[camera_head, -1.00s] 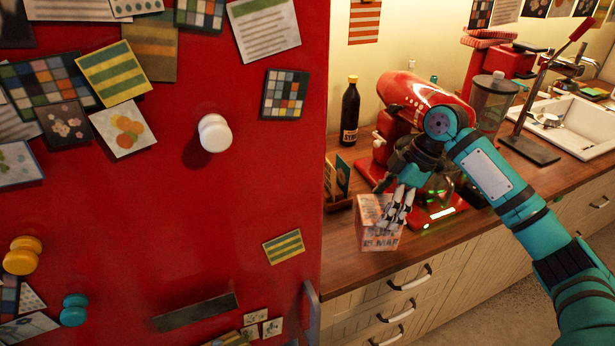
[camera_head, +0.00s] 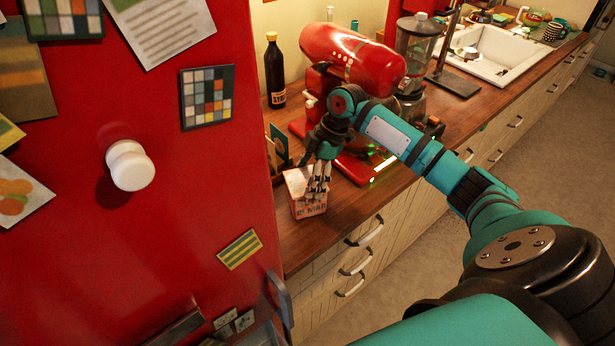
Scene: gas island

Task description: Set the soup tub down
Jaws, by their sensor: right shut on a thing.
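The soup tub (camera_head: 303,201) looks like a pale, squarish carton with reddish lettering. It is at the front left of the wooden counter (camera_head: 345,207), right of the red fridge. My right gripper (camera_head: 318,190) is shut on the tub from its right and upper side, with its pale fingers over the near face. The tub is upright or slightly tilted. I cannot tell whether its base touches the counter. My left gripper is not in view.
The red mixer (camera_head: 352,58) stands just behind the tub. A dark syrup bottle (camera_head: 275,72) and a small card holder (camera_head: 279,146) are at the back left. The red fridge door (camera_head: 130,250) closes off the left. Bare counter lies right of the tub.

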